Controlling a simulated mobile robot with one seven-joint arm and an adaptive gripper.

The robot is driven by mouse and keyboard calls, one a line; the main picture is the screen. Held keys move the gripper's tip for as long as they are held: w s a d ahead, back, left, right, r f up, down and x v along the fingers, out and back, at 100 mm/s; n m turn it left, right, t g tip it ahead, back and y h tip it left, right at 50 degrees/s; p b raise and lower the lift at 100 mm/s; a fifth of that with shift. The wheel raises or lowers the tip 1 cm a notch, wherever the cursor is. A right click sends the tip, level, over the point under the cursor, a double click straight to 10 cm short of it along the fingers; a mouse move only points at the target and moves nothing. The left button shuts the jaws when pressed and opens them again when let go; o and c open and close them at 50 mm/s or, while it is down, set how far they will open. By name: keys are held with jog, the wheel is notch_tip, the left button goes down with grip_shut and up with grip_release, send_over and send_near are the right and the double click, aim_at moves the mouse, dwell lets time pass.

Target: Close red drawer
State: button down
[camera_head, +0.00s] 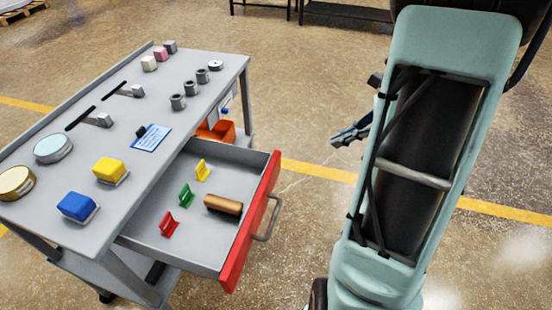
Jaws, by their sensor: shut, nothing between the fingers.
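The red drawer (250,222) has a red front panel and a grey inside, and it is pulled out from under the grey bench top. Its grey handle (269,220) sticks out from the front panel, to the right. My gripper (336,141) is to the right of the drawer, apart from it, partly hidden behind my own arm link. Its fingers point left, are shut and hold nothing. Inside the drawer lie a yellow clip (203,171), a green clip (186,196), a red clip (169,224) and a brown cylinder (223,205).
The grey workbench (120,205) carries yellow and blue blocks, round gauges, levers and several grey knobs on top. An orange bin (222,131) sits below the top behind the drawer. Open floor lies between the drawer and my arm.

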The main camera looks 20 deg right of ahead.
notch_tip(320, 180, down, 4)
jog(key=s+a+m+y+b, duration=0.1)
jog(key=a+m+y, duration=0.1)
jog(key=b, duration=0.3)
send_near(278, 170)
jog(key=x, duration=0.5)
jog(key=shift+d+f, duration=0.35)
jog(key=shift+f, duration=0.15)
jog(key=shift+w+a+h, duration=0.3)
jog(key=shift+w+a, duration=0.1)
jog(key=shift+a, duration=0.1)
jog(key=w+a+p, duration=0.1)
jog(key=w+a, duration=0.4)
jog(key=a, duration=0.2)
jog(key=w+a, duration=0.5)
jog(key=a, duration=0.2)
jog(key=w+a+p, duration=0.1)
jog(key=w+a, duration=0.4)
jog(key=a, duration=0.2)
jog(key=shift+r+p, duration=0.1)
jog(key=shift+p, duration=0.25)
jog(key=shift+w+a, duration=0.1)
jog(key=shift+a, duration=0.1)
jog(key=shift+a+r, duration=0.1)
jog(key=shift+r, duration=0.05)
